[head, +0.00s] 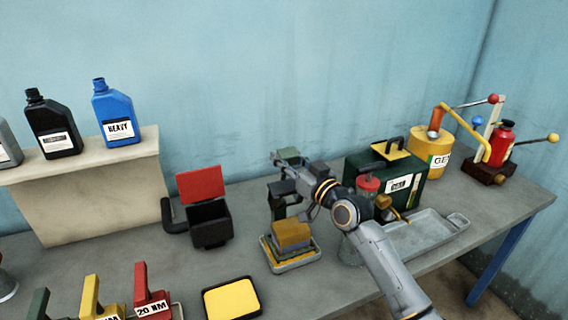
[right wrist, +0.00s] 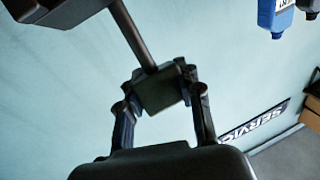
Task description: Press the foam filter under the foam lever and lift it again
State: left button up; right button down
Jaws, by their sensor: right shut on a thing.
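Dark parts of the press rise behind and above the block. My right gripper (head: 287,165) is above the press, at the top of the lever. In the right wrist view my right gripper (right wrist: 162,103) is shut on the foam lever's dark green grip block (right wrist: 160,91), which sits on a dark rod. The gripper and arm partly hide the lever in the head view. My left gripper is not in view.
A black box with a red lid (head: 208,222) is left. A yellow pad (head: 231,300) lies in front. Bottles stand on a shelf (head: 95,195).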

pick_arm(q)
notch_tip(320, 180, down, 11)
jog(key=b, duration=0.9)
jog(key=shift+b, duration=0.35)
pick_arm(e)
jog(key=s+d+f+n+t+y, duration=0.1)
jog(key=s+d+f+t+y, duration=0.1)
jog(key=s+f, duration=0.3)
jog(key=shift+s+d+f, duration=0.3)
jog(key=shift+s, duration=1.2)
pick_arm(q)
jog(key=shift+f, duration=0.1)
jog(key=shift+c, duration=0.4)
pick_arm(e)
jog(key=shift+r, duration=0.1)
